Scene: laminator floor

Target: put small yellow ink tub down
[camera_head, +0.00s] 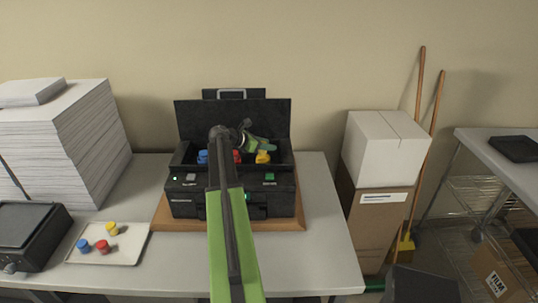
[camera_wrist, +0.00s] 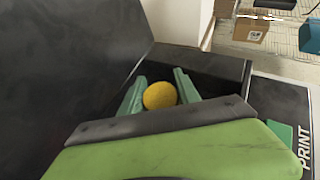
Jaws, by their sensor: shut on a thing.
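A yellow ink tub (camera_head: 262,158) is in the right part of the open black machine (camera_head: 232,207), beside a red tub (camera_head: 237,156) and a blue tub (camera_head: 202,156). My gripper (camera_head: 262,146) reaches into the machine from above and is shut on this yellow tub. In the wrist view, the yellow tub's round top (camera_wrist: 160,95) shows between the two green fingers of my gripper (camera_wrist: 160,82). The tub's underside is hidden, so I cannot tell whether it touches the machine's floor.
A tray (camera_head: 130,250) at the left holds another yellow tub (camera_head: 112,228), a red one (camera_head: 102,246) and a blue one (camera_head: 83,245). The machine's raised lid (camera_head: 190,115) stands behind my gripper. A paper stack (camera_head: 65,140) is at the left. The table's right front is clear.

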